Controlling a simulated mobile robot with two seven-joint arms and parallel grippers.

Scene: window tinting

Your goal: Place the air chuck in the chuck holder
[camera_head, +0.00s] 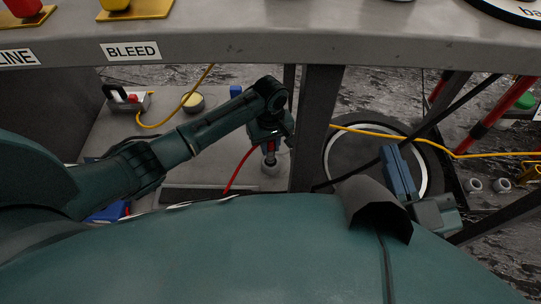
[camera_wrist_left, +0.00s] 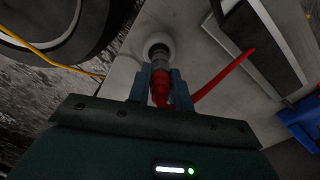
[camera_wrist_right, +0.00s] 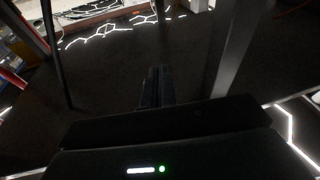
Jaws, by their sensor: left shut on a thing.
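The air chuck (camera_wrist_left: 160,84) is a grey metal fitting with a red end and a red hose. My left gripper (camera_head: 270,143) is shut on it under the bench, and its fingers (camera_wrist_left: 160,85) clasp the chuck from both sides. The chuck's metal end points at the round pale chuck holder (camera_head: 271,168), which shows in the left wrist view (camera_wrist_left: 158,37) with a dark opening. The end overlaps that opening; I cannot tell how deep it sits. My right gripper (camera_head: 399,172) is empty, its fingers together (camera_wrist_right: 157,88), far to the right of the holder.
The bench top (camera_head: 300,48) hangs above my left arm. A bench leg (camera_head: 316,130) stands just right of the holder. A tyre (camera_head: 345,165) lies beyond it, with a yellow hose (camera_head: 470,156) across. The red hose (camera_head: 238,170) runs left from the chuck along the lower shelf (camera_head: 190,180).

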